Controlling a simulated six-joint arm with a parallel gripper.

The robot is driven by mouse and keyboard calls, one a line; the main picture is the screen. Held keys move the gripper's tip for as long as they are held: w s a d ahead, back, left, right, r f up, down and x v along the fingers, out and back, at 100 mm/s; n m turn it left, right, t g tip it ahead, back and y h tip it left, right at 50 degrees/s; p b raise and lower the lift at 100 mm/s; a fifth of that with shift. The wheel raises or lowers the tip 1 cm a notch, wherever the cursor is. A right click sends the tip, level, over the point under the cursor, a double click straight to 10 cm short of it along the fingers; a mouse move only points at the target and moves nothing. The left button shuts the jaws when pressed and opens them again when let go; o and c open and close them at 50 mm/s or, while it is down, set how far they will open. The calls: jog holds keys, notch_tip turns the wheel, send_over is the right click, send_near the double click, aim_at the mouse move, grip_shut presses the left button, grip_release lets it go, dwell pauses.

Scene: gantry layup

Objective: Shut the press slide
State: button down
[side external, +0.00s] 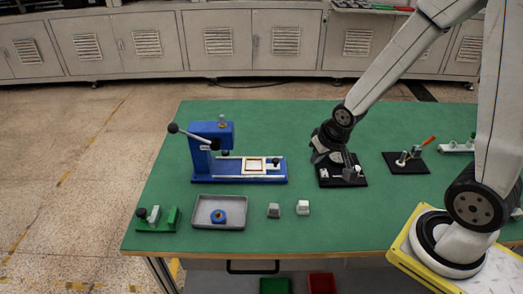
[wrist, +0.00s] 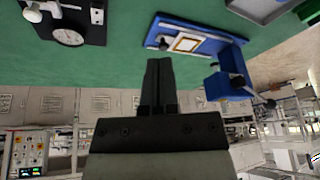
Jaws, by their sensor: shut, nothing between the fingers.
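The blue press (side external: 213,150) stands at the left back of the green table, with a black-knobbed lever at its upper left. Its slide (side external: 254,165), a pale plate with a brown-framed square, sits out to the right of the press column on the rails. A small black knob (side external: 276,163) stands at the slide's right end. The wrist view also shows the press (wrist: 232,80), slide (wrist: 187,44) and knob (wrist: 163,44). My gripper (wrist: 160,62) is shut and empty, apart from the slide. In the side view it is right of the press; its fingertips are hard to make out.
A black plate with a dial fixture (side external: 343,178) lies below my wrist. Another black fixture (side external: 405,162) is farther right. In front are a grey tray (side external: 232,222) with a blue part, two small blocks (side external: 303,208), and a green fixture (side external: 158,226). Table between press and dial plate is clear.

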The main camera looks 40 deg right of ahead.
jog(key=w+d+f+m+t, duration=0.3)
jog(key=w+d+f+m, duration=0.2)
jog(key=d, duration=0.3)
jog(key=shift+w+d+f+m, duration=0.15)
jog(key=shift+w+f+m, duration=0.05)
jog(key=shift+f+m, duration=0.6)
jog(key=shift+w, duration=0.1)
send_near(280, 165)
jog(key=d+f, duration=0.1)
jog(key=f, duration=0.1)
jog(key=d+f, duration=0.1)
jog(key=f, duration=0.1)
jog(key=shift+d, duration=0.3)
jog(key=shift+w+a, duration=0.6)
jog(key=shift+w, duration=0.25)
jog(key=shift+w+a, duration=0.5)
jog(key=shift+w, duration=0.25)
